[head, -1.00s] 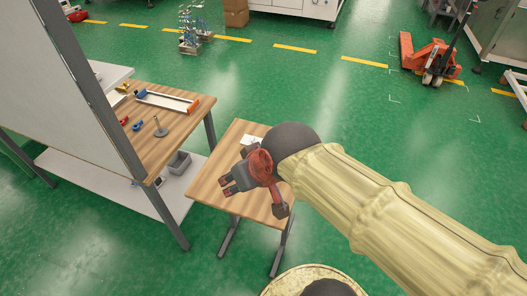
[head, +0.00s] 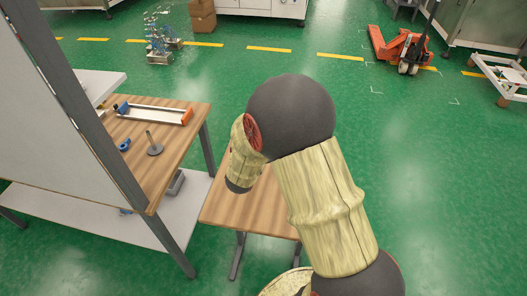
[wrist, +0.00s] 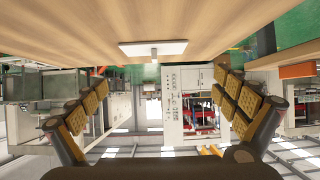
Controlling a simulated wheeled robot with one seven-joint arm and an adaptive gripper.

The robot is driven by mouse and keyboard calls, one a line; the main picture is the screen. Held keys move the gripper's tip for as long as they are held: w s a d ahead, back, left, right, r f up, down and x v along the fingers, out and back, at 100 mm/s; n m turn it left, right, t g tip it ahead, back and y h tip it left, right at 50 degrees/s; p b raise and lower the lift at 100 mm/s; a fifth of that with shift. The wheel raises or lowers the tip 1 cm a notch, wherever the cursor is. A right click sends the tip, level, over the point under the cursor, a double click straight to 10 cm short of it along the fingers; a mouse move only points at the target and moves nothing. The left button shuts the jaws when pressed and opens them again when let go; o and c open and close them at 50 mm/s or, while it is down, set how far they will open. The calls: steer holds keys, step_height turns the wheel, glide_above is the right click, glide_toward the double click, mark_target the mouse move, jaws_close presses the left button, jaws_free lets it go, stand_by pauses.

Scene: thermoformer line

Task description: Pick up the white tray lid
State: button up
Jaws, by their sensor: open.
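The white tray lid (wrist: 153,47) shows in the wrist view as a flat white plate with a small knob, on a wooden tabletop (wrist: 215,25). The wrist picture is upside down, so the tabletop is at the top. My gripper (wrist: 162,80) is open and empty, its padded fingers spread wide on both sides of the picture. The lid lies ahead, between the finger directions, and apart from them. In the head view, my arm hides the lid and the gripper over the small wooden table (head: 225,208).
A workbench (head: 180,160) with a long framed tool (head: 155,114), a blue clamp (head: 124,145) and a grey stand (head: 155,150) is at left, beside a tall grey panel (head: 55,90).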

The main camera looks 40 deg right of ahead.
steer(key=shift+d+f, duration=0.4)
steer(key=b+x, duration=0.4)
steer(key=x, duration=0.3)
steer(key=shift+s+d+f+b, duration=0.1)
steer(key=shift+d+f+b, duration=0.1)
steer(key=shift+f+b, duration=0.1)
steer(key=shift+r, duration=0.2)
steer(key=shift+c, duration=1.1)
steer(key=c, duration=0.7)
steer(key=shift+s+a+f, duration=0.1)
steer(key=shift+f, duration=0.05)
steer(key=c, duration=0.8)
steer(key=shift+c, duration=0.6)
